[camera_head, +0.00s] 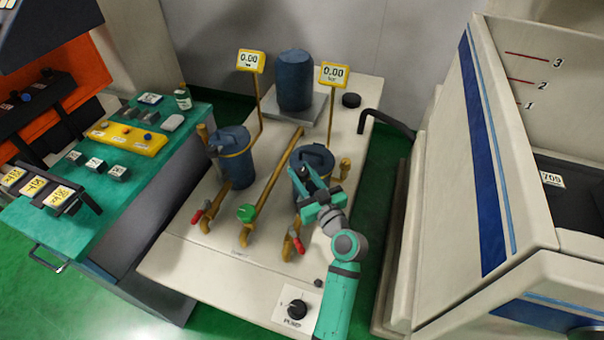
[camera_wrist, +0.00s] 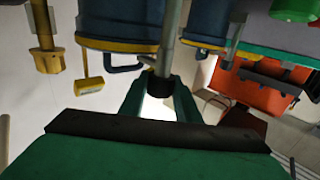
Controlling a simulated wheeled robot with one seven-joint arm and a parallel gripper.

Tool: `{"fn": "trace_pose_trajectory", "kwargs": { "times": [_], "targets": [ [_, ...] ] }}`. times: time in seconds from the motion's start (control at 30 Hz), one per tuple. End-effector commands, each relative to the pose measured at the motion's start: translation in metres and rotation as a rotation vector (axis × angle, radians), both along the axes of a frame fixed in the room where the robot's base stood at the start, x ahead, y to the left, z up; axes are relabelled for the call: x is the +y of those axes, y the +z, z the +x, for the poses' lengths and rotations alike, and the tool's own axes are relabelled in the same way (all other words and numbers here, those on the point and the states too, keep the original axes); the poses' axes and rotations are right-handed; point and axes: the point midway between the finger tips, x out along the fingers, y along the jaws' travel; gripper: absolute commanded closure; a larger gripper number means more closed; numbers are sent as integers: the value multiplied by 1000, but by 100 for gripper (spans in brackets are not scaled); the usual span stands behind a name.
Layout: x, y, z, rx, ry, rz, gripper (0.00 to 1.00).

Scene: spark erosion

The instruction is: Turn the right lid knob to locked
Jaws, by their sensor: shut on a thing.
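The right canister (camera_head: 318,155) is dark blue with a round lid and stands on the white bench, partly hidden by my arm. My gripper (camera_head: 306,178) is at its near side, just below the lid. In the wrist view, my gripper (camera_wrist: 160,92) has its two green fingers around the dark end of a grey rod (camera_wrist: 166,52), which looks like the right lid knob's handle. The blue canister with a yellow band (camera_wrist: 118,22) is just beside it. Whether the knob points to locked cannot be read.
The left canister (camera_head: 236,160) stands beside it, with brass pipes and a green valve (camera_head: 247,213) between. Red-handled valves (camera_head: 299,246) and yellow gauges (camera_head: 333,75) are close by. A large white machine (camera_head: 500,170) bounds the right. A pump knob (camera_head: 297,309) is at the front.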

Motion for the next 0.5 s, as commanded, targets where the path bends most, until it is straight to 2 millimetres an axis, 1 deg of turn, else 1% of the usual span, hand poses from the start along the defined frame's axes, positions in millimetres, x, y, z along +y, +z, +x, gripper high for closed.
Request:
{"fn": "trace_pose_trajectory", "kwargs": {
  "times": [0.37, 0.4, 0.43, 0.47, 0.5],
  "targets": [
    [1, -3, 0, 5, 5, -1, 93],
    [1, -3, 0, 5, 4, -1, 64],
    [1, -3, 0, 5, 4, -1, 56],
    [1, -2, 0, 4, 4, 0, 52],
    [1, -2, 0, 4, 4, 0, 52]
  ]
}}
